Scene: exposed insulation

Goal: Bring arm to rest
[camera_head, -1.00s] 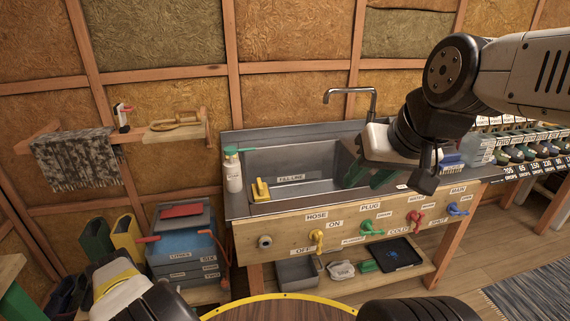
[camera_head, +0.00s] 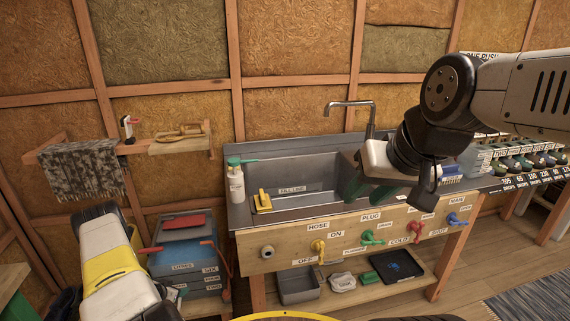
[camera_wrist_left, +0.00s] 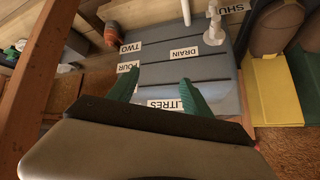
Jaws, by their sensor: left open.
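My left arm (camera_head: 112,260), white with a yellow band, rises at the lower left of the head view; its gripper cannot be made out there. In the left wrist view my left gripper (camera_wrist_left: 157,88) has its two green fingers apart with nothing between them. They point over a grey-blue box (camera_wrist_left: 150,65) with labels such as "DRAIN" and "LITRES". My right arm (camera_head: 500,85) reaches in from the right. Its right gripper (camera_head: 368,190) hangs over the sink's right part, green fingers apart, holding nothing visible. Whether it touches the sink edge cannot be told.
The metal sink (camera_head: 215,214) has a tap (camera_head: 352,103), a white bottle (camera_head: 236,185) and a yellow item (camera_head: 264,201). Coloured valves line its wooden front. A wall shelf (camera_head: 180,146) with a hanging cloth (camera_head: 82,168) is at the left. Free floor (camera_head: 470,265) lies lower right.

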